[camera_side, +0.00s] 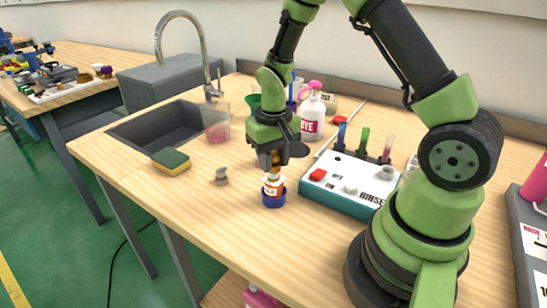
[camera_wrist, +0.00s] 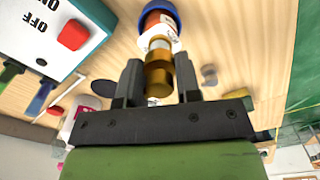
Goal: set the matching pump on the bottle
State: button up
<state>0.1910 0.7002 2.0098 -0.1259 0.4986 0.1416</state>
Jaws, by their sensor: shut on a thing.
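My gripper (camera_side: 274,154) points down over the bottle and is shut on a gold pump (camera_wrist: 158,76), which also shows below the fingers in the side view (camera_side: 275,167). The bottle (camera_side: 273,186) is small, with a white label and an orange-red body, and stands upright in a blue round holder (camera_side: 273,201). In the wrist view the bottle (camera_wrist: 157,24) lies directly beyond the pump, in line with it. The pump's lower end is at the bottle's neck; I cannot tell whether it is seated.
A white and teal rinse box (camera_side: 350,186) with buttons and coloured vials stands close on the right. A pink-topped bottle (camera_side: 312,115) stands behind. A sponge (camera_side: 171,161) and a sink (camera_side: 165,127) are at the left. The front table area is clear.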

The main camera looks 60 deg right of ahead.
jog(key=shift+f, duration=0.75)
dwell(1.2)
jog(key=o, duration=1.5)
jog(key=shift+r, duration=0.1)
jog(key=shift+r, duration=3.7)
